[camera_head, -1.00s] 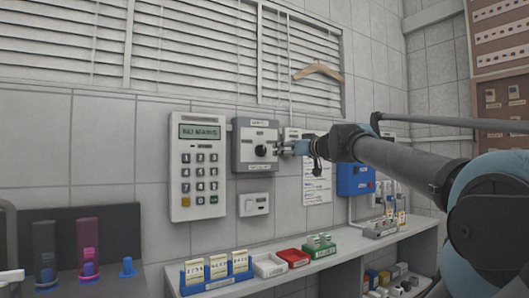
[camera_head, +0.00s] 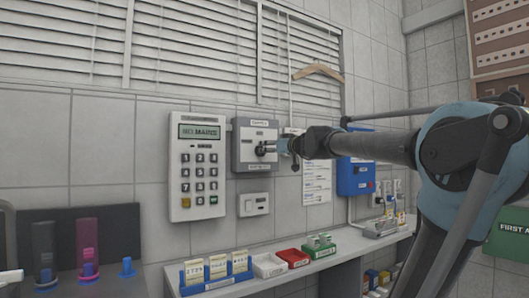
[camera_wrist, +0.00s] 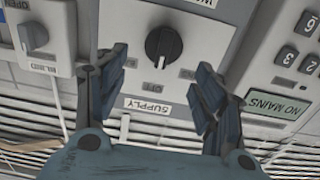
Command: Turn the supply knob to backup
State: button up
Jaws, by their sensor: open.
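The supply panel (camera_head: 243,140) is a grey box on the wall, right of the white keypad unit. Its black round supply knob (camera_wrist: 163,45) shows in the wrist view, where the picture is upside down. The knob's white pointer mark faces the OFF label, on the side of the SUPPLY label (camera_wrist: 149,105). My gripper (camera_wrist: 162,76) is open, its two fingers on either side of the knob in the picture and apart from it. In the head view my gripper (camera_head: 270,149) is right at the panel face and partly covers the knob.
The keypad unit (camera_head: 198,165) reads NO MAINS on its display (camera_wrist: 276,104). A blind switch (camera_wrist: 38,38) is at the wrist view's left. A small white switch box (camera_head: 254,204) is below the panel. A shelf (camera_head: 345,263) with trays runs below.

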jog(key=shift+x, duration=3.15)
jog(key=shift+c, duration=0.3)
jog(key=c, duration=1)
